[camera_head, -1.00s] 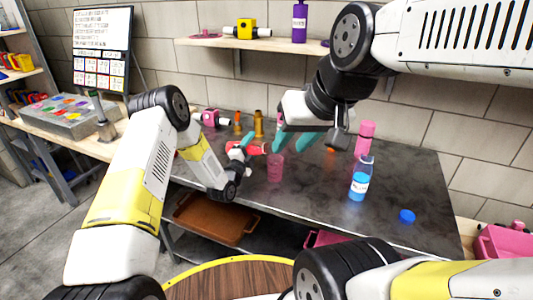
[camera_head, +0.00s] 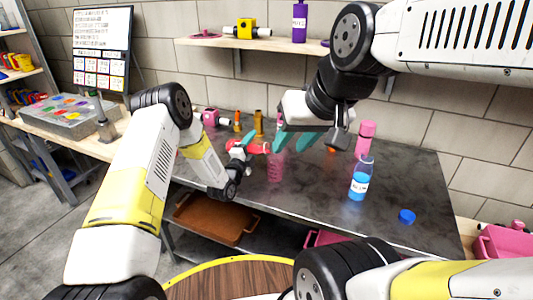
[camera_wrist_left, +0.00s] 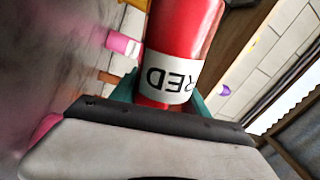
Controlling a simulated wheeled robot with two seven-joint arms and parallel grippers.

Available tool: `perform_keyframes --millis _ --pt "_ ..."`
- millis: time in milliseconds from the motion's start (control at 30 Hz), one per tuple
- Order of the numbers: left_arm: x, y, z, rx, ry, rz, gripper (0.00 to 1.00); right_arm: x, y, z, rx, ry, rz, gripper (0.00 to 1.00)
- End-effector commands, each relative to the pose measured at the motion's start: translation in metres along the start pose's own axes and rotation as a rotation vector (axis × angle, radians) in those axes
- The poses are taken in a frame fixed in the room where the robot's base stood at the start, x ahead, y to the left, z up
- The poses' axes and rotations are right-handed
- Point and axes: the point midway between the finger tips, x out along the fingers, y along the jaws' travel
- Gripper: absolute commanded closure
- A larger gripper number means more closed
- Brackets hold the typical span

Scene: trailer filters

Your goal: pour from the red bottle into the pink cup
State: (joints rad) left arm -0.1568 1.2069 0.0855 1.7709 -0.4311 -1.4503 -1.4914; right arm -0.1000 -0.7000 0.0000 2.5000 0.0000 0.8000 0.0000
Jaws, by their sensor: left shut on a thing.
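The red bottle (camera_head: 256,147) is held lying nearly level above the dark table, its neck end toward the pink cup. My left gripper (camera_head: 244,147) is shut on it; the left wrist view shows the red bottle (camera_wrist_left: 185,35) with its white "RED" label between the teal fingers. The pink cup (camera_head: 276,170) stands upright on the table, just right of and below the bottle's end. I cannot make out whether liquid is flowing. My right gripper (camera_head: 296,141) has its teal fingers apart and looks empty, over and beside the cup's top.
A blue bottle (camera_head: 359,180) and a pink bottle (camera_head: 365,140) stand right of the cup, with a blue cap (camera_head: 407,216) farther right. Orange bottles (camera_head: 258,123) stand behind. A shelf (camera_head: 260,44) runs along the wall. The table's front right is mostly clear.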

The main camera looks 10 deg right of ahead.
Motion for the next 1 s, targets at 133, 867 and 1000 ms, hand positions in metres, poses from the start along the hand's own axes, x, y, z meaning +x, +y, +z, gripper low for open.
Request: perform_keyframes --millis 133,867,1000 --pt "0.0005 -0.0016 -0.0010 0.009 0.002 -0.002 1.00 0.0000 0.0000 0.0000 0.000 0.000 0.000 0.64" --pt "0.0010 -0.0053 -0.0038 0.055 0.009 -0.002 1.00 0.0000 0.0000 0.0000 0.000 0.000 0.000 0.64" --pt "0.0011 -0.0060 -0.0040 0.063 0.010 -0.002 1.00 0.0000 0.0000 0.0000 0.000 0.000 0.000 0.64"
